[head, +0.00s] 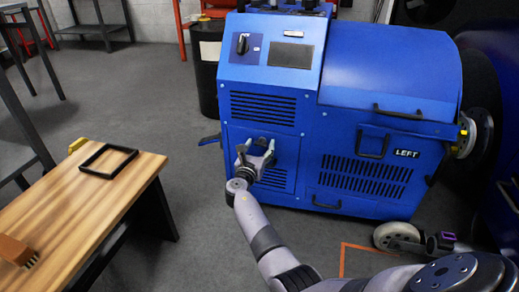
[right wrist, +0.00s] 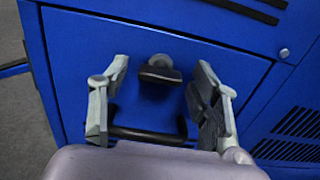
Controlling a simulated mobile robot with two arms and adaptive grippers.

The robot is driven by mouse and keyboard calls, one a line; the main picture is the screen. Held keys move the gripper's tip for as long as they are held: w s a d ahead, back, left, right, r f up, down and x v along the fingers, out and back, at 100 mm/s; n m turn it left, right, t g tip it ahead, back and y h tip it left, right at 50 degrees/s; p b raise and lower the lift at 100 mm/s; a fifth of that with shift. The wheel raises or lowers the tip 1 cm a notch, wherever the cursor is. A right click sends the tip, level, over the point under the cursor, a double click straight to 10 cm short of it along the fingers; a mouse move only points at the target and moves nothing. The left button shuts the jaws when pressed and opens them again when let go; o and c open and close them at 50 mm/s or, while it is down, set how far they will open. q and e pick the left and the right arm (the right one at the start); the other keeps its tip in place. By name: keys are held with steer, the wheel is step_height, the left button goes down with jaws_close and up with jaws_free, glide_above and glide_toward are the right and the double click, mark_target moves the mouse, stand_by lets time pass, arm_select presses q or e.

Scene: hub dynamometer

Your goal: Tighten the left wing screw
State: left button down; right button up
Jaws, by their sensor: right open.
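A blue dynamometer cabinet (head: 330,110) stands in the middle of the head view. In the right wrist view, a dark wing screw (right wrist: 158,70) with a round grey boss sits on a blue front panel. My right gripper (head: 256,149) is in front of the cabinet's lower left panel. In the wrist view its open fingers (right wrist: 160,105) lie on either side of the wing screw, apart from it, with nothing between them in contact. In the head view the gripper largely hides the screw. My left gripper is not in view.
A black handle (right wrist: 145,135) lies just below the screw on the panel. A wooden table (head: 75,215) with a black frame (head: 108,174) and a brown brush-like object (head: 17,250) stands at left. Grey floor lies between table and cabinet.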

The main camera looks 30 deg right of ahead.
steer(key=c, duration=1.1)
steer(key=shift+c, duration=0.2)
